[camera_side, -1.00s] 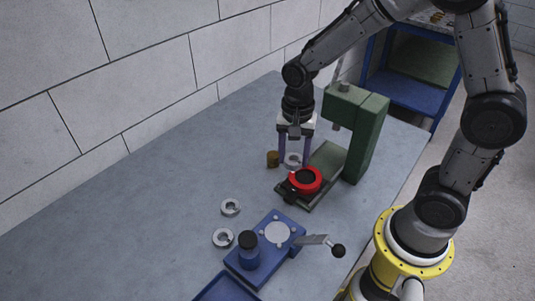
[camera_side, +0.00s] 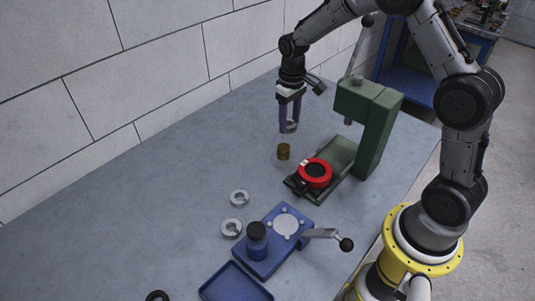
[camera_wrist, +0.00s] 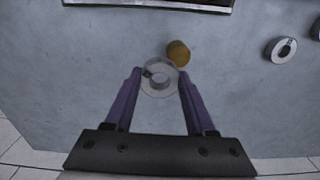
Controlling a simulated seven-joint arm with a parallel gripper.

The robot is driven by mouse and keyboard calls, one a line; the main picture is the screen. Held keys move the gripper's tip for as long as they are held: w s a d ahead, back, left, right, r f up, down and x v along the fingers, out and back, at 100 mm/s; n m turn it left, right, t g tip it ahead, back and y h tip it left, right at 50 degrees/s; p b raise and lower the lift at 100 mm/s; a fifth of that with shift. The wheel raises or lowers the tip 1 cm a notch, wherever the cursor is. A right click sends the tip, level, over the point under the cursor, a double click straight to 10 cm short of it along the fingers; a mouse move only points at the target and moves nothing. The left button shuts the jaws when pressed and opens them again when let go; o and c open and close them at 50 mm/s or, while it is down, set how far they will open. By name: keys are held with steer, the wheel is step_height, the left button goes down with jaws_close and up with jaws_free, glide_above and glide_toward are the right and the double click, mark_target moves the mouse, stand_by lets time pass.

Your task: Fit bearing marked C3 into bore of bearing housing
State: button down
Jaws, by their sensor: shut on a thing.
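My gripper (camera_side: 289,122) is shut on a light grey bearing ring (camera_side: 291,128), held between its two purple fingers, pointing down near the wall side of the bench. In the wrist view the ring (camera_wrist: 154,90) sits between the fingertips, face to the camera. It has a small dark mark that I cannot read. A red round housing with a dark centre (camera_side: 316,173) sits on the green press's base, to the right of and nearer than my gripper. Two other grey rings lie on the bench, one farther (camera_side: 239,198) and one nearer (camera_side: 231,228); their markings are unreadable.
A brass cylinder (camera_side: 284,152) stands just in front of my gripper. The green press (camera_side: 375,125) rises to the right. A blue fixture (camera_side: 262,262) with a lever (camera_side: 322,234), a blue tray (camera_side: 222,291) and a dark ring (camera_side: 157,296) are nearer. The bench's left is clear.

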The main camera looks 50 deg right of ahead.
steer(key=shift+s+f+m, duration=0.15)
steer(key=shift+s+m, duration=0.1)
steer(key=shift+m, duration=0.85)
steer(key=s+a+r+m, duration=0.2)
steer(key=s+a+m, duration=0.2)
steer(key=s+a, duration=0.2)
steer(key=s+a+r+m, duration=0.3)
steer(key=s+a+m, duration=0.2)
steer(key=s+a, duration=0.1)
steer(key=shift+s+a, duration=0.2)
steer(key=shift+s, duration=0.7)
glide_above(255, 178)
steer(key=s, duration=0.2)
steer(key=f, duration=0.8)
steer(key=shift+w+d+f, duration=0.1)
steer(key=shift+w+f, duration=0.1)
steer(key=shift+w, duration=0.05)
steer(key=shift+w+f, duration=0.5)
steer(key=shift+f, duration=0.1)
steer(key=shift+w+f, duration=0.2)
steer(key=shift+f, duration=1.35)
